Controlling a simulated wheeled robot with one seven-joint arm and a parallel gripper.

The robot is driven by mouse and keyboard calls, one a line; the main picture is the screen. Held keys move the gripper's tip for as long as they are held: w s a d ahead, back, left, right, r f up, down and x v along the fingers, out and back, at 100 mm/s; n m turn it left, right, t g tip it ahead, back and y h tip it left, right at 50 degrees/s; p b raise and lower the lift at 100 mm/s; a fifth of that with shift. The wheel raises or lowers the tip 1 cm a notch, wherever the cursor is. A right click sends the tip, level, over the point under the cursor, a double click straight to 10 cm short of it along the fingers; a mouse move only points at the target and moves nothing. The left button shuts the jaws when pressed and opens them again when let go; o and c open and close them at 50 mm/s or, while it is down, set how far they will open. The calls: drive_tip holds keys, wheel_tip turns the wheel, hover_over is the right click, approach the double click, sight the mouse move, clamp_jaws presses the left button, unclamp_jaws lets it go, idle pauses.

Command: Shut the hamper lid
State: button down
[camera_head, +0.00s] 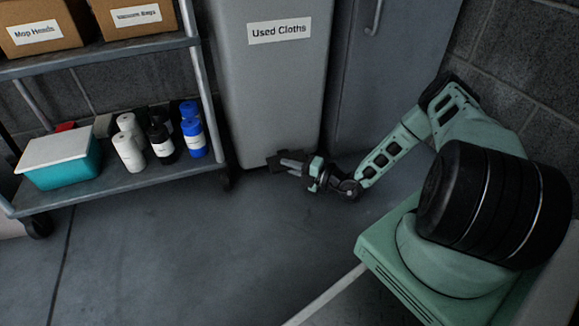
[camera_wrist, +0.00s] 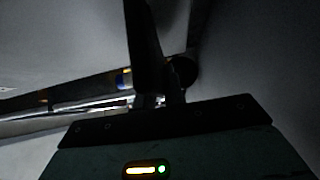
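The hamper (camera_head: 272,95) is a tall grey bin with a "Used Cloths" label, standing upright against the back wall. Its top is cut off by the upper edge of the head view, so its lid is not seen there. My gripper (camera_head: 284,161) is low, in front of the hamper's bottom edge, with nothing visible held. In the wrist view my dark fingers (camera_wrist: 157,72) point up the picture and look close together. The wrist view is too dark to tell a gap or contact between them. A pale surface shows at its left; I cannot tell what it is.
A grey metal cabinet (camera_head: 376,100) with a handle stands right of the hamper. A wheeled shelf cart (camera_head: 100,188) on the left holds labelled boxes, bottles and a teal tub (camera_head: 62,170). The floor (camera_head: 190,260) in front is clear.

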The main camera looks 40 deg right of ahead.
drive_tip(key=shift+f+n+t, duration=0.4)
drive_tip(key=shift+f+n, duration=0.1)
drive_tip(key=c, duration=1.5)
unclamp_jaws()
